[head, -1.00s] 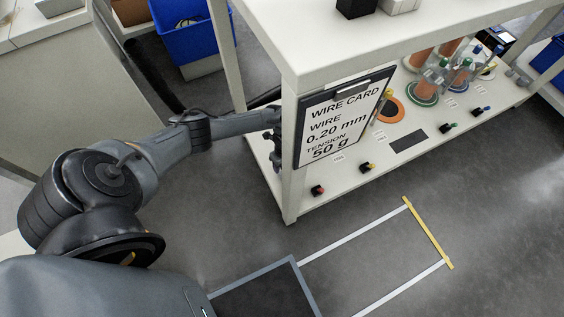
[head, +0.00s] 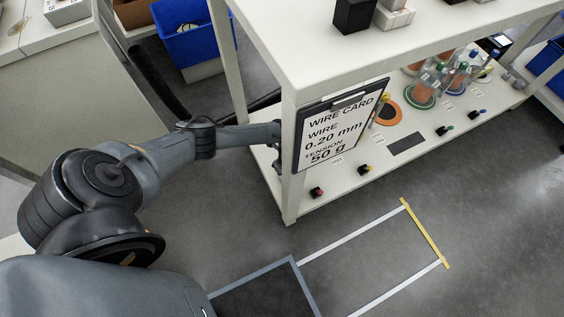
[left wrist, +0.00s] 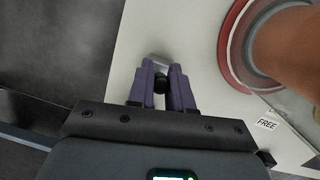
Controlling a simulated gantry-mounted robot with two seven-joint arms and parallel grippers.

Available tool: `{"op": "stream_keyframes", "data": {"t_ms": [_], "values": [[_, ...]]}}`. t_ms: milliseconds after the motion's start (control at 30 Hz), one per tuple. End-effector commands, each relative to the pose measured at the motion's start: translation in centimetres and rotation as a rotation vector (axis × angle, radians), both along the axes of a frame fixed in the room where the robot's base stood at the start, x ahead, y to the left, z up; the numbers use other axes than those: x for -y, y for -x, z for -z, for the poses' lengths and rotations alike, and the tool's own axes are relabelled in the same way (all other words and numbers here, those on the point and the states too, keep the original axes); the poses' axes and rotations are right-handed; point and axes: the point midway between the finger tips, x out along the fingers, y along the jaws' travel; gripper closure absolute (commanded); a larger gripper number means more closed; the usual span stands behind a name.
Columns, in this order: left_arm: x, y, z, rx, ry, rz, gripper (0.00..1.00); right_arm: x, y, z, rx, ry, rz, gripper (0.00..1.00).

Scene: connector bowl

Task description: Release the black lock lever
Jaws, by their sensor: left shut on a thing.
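In the left wrist view, my left gripper (left wrist: 161,74) has two purple fingers closed on a small black lever knob (left wrist: 160,83). The knob sits between the fingers over the white shelf; the rest of the lever is hidden. A label reading FREE (left wrist: 266,123) lies on the shelf to the right, with another label partly hidden beside it. In the head view, my left arm reaches behind the shelf's front post and the hanging wire card (head: 338,130), which hide most of the gripper and the black lever. My right gripper is in neither view.
A copper-coloured spool (left wrist: 290,45) on a red-rimmed disc stands close to the right of the gripper. The upper shelf (head: 300,60) overhangs the hand.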

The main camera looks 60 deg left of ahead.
Motion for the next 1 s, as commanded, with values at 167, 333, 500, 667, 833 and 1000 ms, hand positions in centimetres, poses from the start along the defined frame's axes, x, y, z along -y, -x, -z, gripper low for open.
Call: {"op": "stream_keyframes", "data": {"t_ms": [167,333,500,667,833,1000], "values": [[1.1,0.3,-0.6,0.023,-0.206,0.003,1.0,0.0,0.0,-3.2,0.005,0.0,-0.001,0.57],[1.5,0.2,-0.3,0.04,-0.317,0.002,1.0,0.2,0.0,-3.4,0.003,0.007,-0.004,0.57],[1.5,0.2,-0.2,0.043,-0.335,0.0,1.0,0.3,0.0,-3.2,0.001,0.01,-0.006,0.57],[1.5,0.2,-0.2,0.043,-0.332,0.0,1.0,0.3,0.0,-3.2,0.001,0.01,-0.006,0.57],[1.5,0.2,-0.2,0.042,-0.332,0.0,0.56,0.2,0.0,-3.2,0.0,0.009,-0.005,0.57],[1.5,0.2,-0.2,0.042,-0.332,0.0,0.55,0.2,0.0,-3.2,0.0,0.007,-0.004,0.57]]}}
